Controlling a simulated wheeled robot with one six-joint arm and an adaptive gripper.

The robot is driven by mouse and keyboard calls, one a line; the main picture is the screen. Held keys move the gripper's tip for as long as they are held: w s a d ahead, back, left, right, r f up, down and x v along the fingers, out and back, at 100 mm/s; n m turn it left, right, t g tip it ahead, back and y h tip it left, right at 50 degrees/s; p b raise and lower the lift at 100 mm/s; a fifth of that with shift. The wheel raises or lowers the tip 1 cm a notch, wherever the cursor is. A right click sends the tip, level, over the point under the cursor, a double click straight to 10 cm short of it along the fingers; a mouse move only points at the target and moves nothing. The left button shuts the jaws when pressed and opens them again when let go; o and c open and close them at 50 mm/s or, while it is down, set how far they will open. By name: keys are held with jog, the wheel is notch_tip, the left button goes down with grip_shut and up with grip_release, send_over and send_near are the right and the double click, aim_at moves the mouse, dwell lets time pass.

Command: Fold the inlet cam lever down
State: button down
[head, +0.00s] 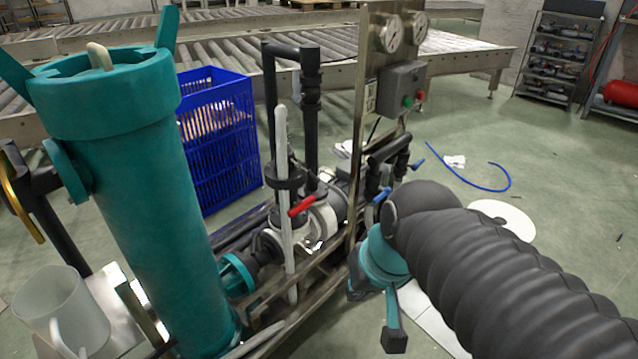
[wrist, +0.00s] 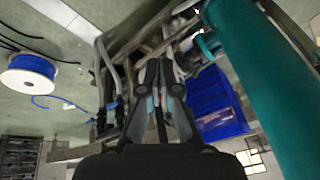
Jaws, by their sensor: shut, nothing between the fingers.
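I cannot tell for sure which part is the inlet cam lever. Two teal arms, right (head: 168,28) and left (head: 14,76), stand up from the top of the tall teal housing (head: 150,190) in the head view. A red lever (head: 302,206) sits on the white valve and pump group (head: 318,222) of the skid. In the wrist view my gripper (wrist: 162,82) is shut with nothing in it, over the skid's pipes. The teal housing also shows there at right (wrist: 265,70). In the head view my sleeved arm hides part of the skid's right side.
A blue crate (head: 218,135) stands behind the housing. A steel post carries two gauges (head: 392,32) and a grey control box (head: 401,85). A white pail (head: 60,308) stands at lower left. A blue hose (head: 480,187) lies on open floor at right; a blue spool (wrist: 30,75) shows in the wrist view.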

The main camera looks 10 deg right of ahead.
jog(key=w+a+f+m+g+y+b, duration=0.2)
jog(key=w+a+f+m+g+y, duration=0.25)
jog(key=a+y, duration=0.3)
jog(key=m+t+y+b, duration=0.5)
jog(key=m+t+y, duration=0.1)
jog(key=m+t, duration=1.3)
send_near(305, 170)
jog(key=shift+m+g+h, duration=0.25)
jog(key=shift+m+g, duration=0.1)
jog(key=shift+m, duration=0.3)
jog(key=shift+w+a+r, duration=0.1)
jog(key=shift+w+a, duration=0.2)
jog(key=shift+w, duration=0.35)
jog(key=shift+w+a+f, duration=0.1)
jog(key=shift+w+a, duration=0.25)
jog(key=shift+w, duration=0.3)
jog(key=shift+w+a+r, duration=0.1)
jog(key=shift+w+a, duration=0.2)
jog(key=shift+w, duration=0.3)
jog(key=shift+d+r, duration=0.1)
